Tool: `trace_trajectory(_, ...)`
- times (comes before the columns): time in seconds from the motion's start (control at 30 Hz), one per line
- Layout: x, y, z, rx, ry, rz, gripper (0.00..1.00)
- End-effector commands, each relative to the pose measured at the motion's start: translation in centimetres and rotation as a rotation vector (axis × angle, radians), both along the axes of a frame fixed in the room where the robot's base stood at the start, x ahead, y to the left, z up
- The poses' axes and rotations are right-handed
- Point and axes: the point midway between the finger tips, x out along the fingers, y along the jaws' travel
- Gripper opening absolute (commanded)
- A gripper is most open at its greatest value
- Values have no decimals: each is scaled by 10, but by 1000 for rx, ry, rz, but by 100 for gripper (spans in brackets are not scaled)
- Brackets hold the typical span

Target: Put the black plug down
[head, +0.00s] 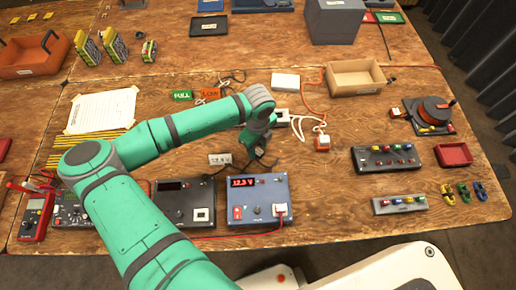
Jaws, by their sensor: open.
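My gripper (257,152) points down over the middle of the wooden table, just behind the blue-grey meter box. It is small here and partly covered by its own wrist, but its jaws are open. A thin black cable (270,166) loops on the table right beside the jaws. The black plug cannot be made out clearly; it may be among the dark shapes under my gripper. I cannot tell whether the jaws touch it. The blue-grey box (259,198) has a red display reading 12.3 V and a white plug on its right side.
A white socket strip (219,159) lies left of my gripper. A dark box (184,203) stands front left. A white-and-orange plug (323,142) and white cable lie to the right, with a wooden tray (355,77) behind. A black button panel (385,158) is further right.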

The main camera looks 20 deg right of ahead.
Motion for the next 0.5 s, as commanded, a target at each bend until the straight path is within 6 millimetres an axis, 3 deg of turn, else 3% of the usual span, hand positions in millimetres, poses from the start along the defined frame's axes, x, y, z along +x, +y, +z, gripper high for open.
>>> trace_trajectory(0.3, 0, 0, 64, -1, -3, -1, 43)
trace_trajectory(0.5, 0, 0, 93, 0, -1, -1, 43)
